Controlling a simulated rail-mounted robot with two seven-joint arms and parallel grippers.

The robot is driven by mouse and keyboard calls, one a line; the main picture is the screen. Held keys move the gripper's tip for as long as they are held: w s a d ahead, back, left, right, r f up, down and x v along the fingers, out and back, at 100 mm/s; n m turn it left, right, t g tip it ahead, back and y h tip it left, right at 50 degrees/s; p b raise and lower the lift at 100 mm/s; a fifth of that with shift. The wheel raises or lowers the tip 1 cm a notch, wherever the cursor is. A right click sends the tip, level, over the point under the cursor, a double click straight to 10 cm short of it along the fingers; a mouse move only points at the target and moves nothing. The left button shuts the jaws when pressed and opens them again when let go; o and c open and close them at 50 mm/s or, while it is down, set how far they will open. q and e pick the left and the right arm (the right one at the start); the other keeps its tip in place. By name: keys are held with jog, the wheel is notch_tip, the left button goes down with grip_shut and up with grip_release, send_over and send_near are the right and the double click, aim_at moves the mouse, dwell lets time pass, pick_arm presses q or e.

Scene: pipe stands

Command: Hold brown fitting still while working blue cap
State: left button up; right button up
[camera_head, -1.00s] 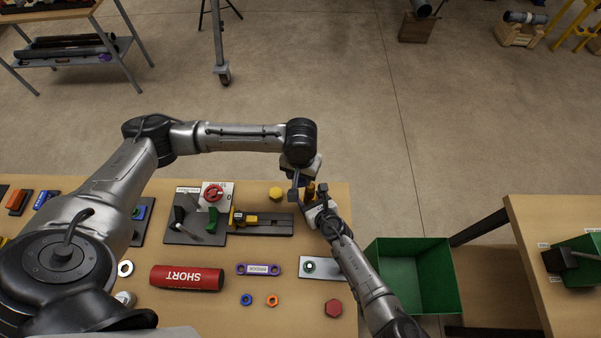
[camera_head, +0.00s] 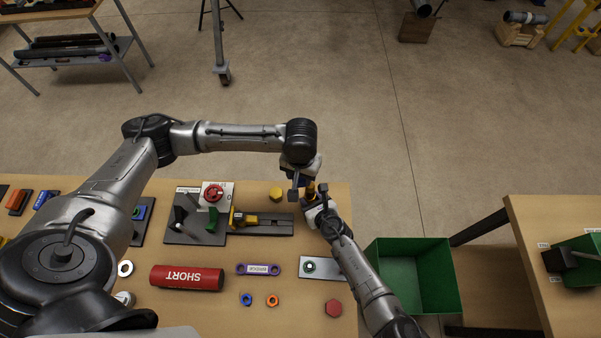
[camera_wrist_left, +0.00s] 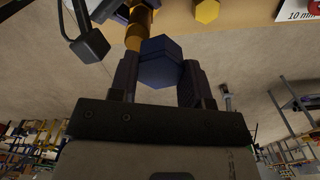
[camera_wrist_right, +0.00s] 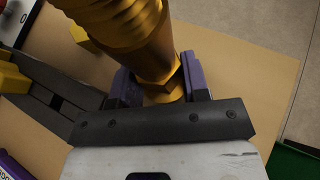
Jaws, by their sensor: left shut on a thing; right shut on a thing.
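The brown fitting (camera_wrist_right: 140,45) fills the top of the right wrist view as a gold-brown ribbed body. My right gripper (camera_wrist_right: 160,90) is shut on its narrower hex part. The fitting also shows small in the head view (camera_head: 311,191) and beyond the cap in the left wrist view (camera_wrist_left: 138,30). The blue cap (camera_wrist_left: 165,68), dark blue and hexagonal, sits between the fingers of my left gripper (camera_wrist_left: 160,78), which is shut on it. The cap lies in line with the fitting's end; I cannot tell how far it is threaded. In the head view the cap is mostly hidden.
Below and left on the table lie a yellow hex piece (camera_head: 276,194), a black rail fixture (camera_head: 268,226), a red SHORT cylinder (camera_head: 187,278) and a purple bridge piece (camera_head: 259,269). A green bin (camera_head: 412,244) stands right of the table.

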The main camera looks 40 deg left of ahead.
aim_at(312, 186)
pick_arm(q)
jog(key=shift+w+d, duration=0.65)
jog(key=shift+d, duration=0.3)
jog(key=shift+w+d, duration=0.15)
jog(key=shift+d, duration=0.1)
jog(key=shift+d, duration=0.2)
dwell(0.5)
